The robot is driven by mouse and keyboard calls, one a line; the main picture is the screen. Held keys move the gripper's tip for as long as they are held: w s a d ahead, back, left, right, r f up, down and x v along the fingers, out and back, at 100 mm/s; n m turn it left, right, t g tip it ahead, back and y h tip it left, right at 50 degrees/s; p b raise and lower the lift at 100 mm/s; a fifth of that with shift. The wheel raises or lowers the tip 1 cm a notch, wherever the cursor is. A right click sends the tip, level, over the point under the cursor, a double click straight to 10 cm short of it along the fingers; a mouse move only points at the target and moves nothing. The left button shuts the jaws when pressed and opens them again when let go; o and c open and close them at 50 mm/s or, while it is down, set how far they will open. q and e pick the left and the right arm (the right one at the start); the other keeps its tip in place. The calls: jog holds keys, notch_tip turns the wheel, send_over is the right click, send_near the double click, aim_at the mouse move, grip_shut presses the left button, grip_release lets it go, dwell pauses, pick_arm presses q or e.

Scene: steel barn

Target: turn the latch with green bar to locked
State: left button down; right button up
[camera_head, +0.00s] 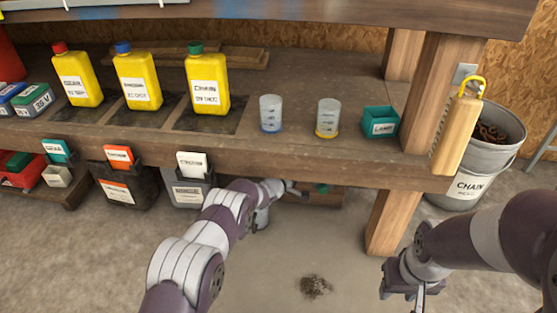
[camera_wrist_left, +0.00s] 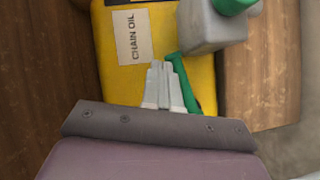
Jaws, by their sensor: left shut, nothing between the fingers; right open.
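In the left wrist view, a green bar (camera_wrist_left: 192,88) slants beside my left gripper (camera_wrist_left: 163,68), whose fingers are shut and empty. The bar lies in front of a yellow surface (camera_wrist_left: 112,52) labelled CHAIN OIL, just right of the fingers; whether they touch is unclear. The fingers hide part of the bar, so its latch position is hard to tell. In the head view, my left gripper (camera_head: 292,188) reaches under the shelf edge, near a small green patch (camera_head: 322,188). My right gripper (camera_head: 405,290) hangs open and empty at lower right.
A grey block (camera_wrist_left: 208,27) with a green top stands right above the bar. Yellow jugs (camera_head: 207,84), two clear cups (camera_head: 328,117) and a teal box (camera_head: 380,122) stand on the shelf (camera_head: 300,152). A wooden post (camera_head: 393,222) and chain bucket (camera_head: 470,188) are at right. Front floor is mostly clear.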

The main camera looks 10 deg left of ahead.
pick_arm(q)
jog(key=shift+d+f+m+y, duration=0.3)
jog(key=shift+f+m, duration=0.2)
jog(key=shift+g, duration=0.3)
jog(key=p+v, duration=1)
jog(key=v, duration=0.2)
jog(key=shift+s, duration=0.35)
jog(key=shift+a, duration=0.15)
